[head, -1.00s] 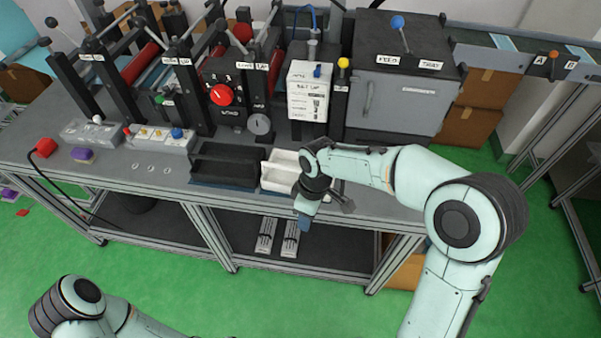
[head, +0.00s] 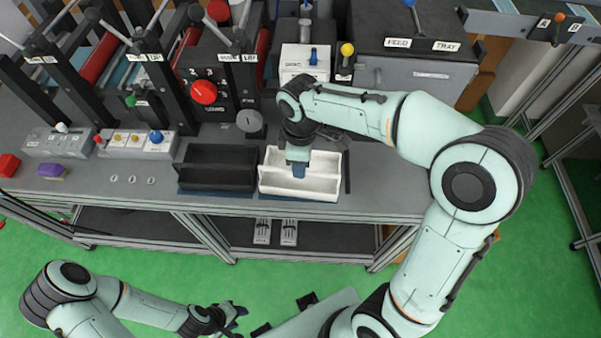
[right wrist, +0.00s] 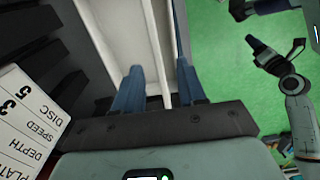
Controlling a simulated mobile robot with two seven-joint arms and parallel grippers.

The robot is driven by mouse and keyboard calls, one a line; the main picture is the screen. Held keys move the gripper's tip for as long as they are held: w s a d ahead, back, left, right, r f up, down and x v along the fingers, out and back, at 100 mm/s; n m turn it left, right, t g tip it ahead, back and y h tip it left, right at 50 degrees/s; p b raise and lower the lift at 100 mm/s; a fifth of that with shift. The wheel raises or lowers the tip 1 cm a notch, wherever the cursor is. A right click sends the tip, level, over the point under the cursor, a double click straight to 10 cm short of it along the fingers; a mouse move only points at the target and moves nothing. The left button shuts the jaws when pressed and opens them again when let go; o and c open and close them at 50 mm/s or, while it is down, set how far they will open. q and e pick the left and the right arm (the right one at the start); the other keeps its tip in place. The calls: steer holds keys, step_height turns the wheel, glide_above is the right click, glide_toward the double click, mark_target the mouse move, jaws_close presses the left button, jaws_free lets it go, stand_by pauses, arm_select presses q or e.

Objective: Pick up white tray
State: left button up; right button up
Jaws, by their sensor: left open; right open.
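The white tray (head: 325,184) sits near the front edge of the grey bench, with a lengthwise divider visible inside. It also shows in the right wrist view (right wrist: 115,30). My right gripper (head: 298,170) is over the tray, pointing down and open. In the right wrist view its two blue fingers (right wrist: 160,88) straddle a long white wall of the tray. I cannot tell whether they touch it. My left gripper (head: 234,314) is open and empty, low over the green floor in front of the bench.
A black tray (head: 215,182) stands just left of the white tray. A control box with knobs (head: 137,143) and a purple block (head: 51,171) lie further left. Behind is a machine with a red knob (head: 203,92). A labelled white box (head: 305,60) stands behind the white tray.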

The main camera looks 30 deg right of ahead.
step_height(320, 180, down, 2)
steer(key=shift+w+f, duration=0.15)
steer(key=shift+f, duration=2.4)
steer(key=shift+w, duration=0.1)
jaws_close()
